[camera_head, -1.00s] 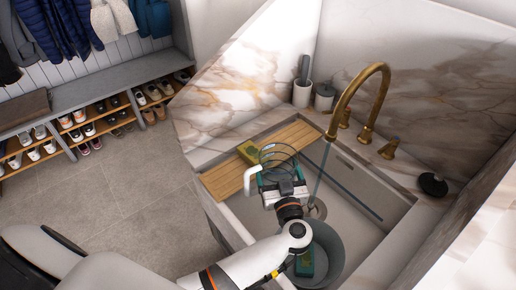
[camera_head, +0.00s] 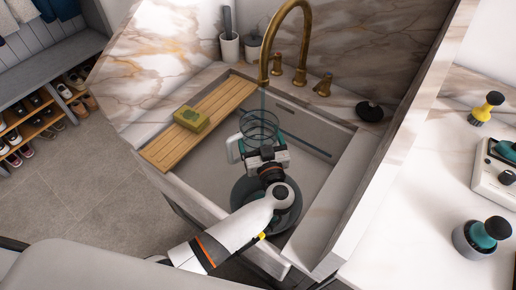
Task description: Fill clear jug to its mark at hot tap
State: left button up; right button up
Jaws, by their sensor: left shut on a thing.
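The clear jug (camera_head: 258,124) is in the sink, under the spout of the brass tap (camera_head: 285,12). A thin stream of water (camera_head: 263,99) runs from the spout and appears to fall into the jug's mouth. My left gripper (camera_head: 265,152) is shut on the jug and holds it roughly upright over the basin. The jug's mark and water level are too small to make out, and my gripper hides its lower part. Two tap handles stand by the spout, one near its left (camera_head: 277,63) and one to the right (camera_head: 323,85). My right gripper is not in view.
A wooden board (camera_head: 165,149) with a green-yellow sponge (camera_head: 191,119) spans the sink's left side. A grey bowl (camera_head: 242,192) lies below my wrist. A black stopper (camera_head: 369,111) sits on the right ledge. Brushes and a white tray (camera_head: 490,172) stand on the right counter.

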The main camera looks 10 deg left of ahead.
aim_at(262, 124)
pick_arm(q)
jog(key=w+b, duration=0.2)
jog(key=w, duration=0.1)
jog(key=shift+a+f, duration=0.15)
jog(key=shift+a, duration=0.05)
jog(key=w, duration=0.2)
jog(key=shift+w+a+r, duration=0.15)
jog(key=shift+w+r, duration=0.05)
jog(key=shift+w, duration=0.15)
jog(key=shift+w+a, duration=0.15)
jog(key=shift+w, duration=1.1)
dwell(1.2)
dwell(0.6)
jog(key=s+p, duration=0.2)
jog(key=s, duration=0.1)
jog(key=s+p, duration=0.1)
jog(key=p, duration=0.1)
jog(key=shift+s+d+r, duration=0.25)
jog(key=shift+s, duration=0.25)
jog(key=shift+w+f, duration=0.1)
jog(key=shift+f, duration=0.1)
